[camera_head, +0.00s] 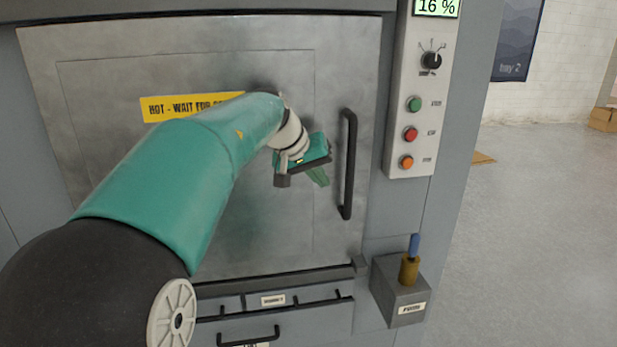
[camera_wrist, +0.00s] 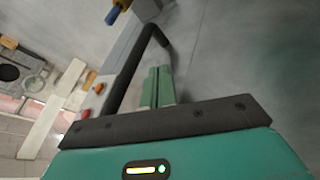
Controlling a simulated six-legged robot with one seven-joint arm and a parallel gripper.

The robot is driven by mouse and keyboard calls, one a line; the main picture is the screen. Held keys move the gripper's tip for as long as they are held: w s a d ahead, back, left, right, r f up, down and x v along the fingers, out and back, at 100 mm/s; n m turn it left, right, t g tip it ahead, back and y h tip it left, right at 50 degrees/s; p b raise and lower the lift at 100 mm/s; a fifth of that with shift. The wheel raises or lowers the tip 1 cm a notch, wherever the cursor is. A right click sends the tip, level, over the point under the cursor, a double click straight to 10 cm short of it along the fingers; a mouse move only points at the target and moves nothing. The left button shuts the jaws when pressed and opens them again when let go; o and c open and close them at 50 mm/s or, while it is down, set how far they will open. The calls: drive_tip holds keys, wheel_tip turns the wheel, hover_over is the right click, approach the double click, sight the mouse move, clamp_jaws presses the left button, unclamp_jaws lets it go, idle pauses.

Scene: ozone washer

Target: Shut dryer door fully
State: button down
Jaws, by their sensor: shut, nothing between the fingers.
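The dryer door (camera_head: 110,75) is a large grey metal panel with a yellow hot-warning label, and it fills the left and middle of the head view. It looks flush with the frame or nearly so; I cannot tell whether any gap is left. Its black vertical handle (camera_head: 348,165) is on the right side, and the handle also shows in the wrist view (camera_wrist: 132,70). My gripper (camera_head: 318,175) is in front of the door, just left of the handle. In the wrist view its two green fingers (camera_wrist: 158,88) are together, with nothing between them. Contact with the door cannot be told.
A control panel (camera_head: 394,120) with a knob and coloured buttons is right of the door. Below it, a grey box (camera_head: 392,290) with a blue-tipped brass lever juts out. A lower drawer handle (camera_head: 248,339) sits beneath the door. Open floor (camera_head: 540,220) lies to the right.

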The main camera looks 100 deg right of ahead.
drive_tip(key=v, duration=1)
drive_tip(key=shift+w, duration=0.3)
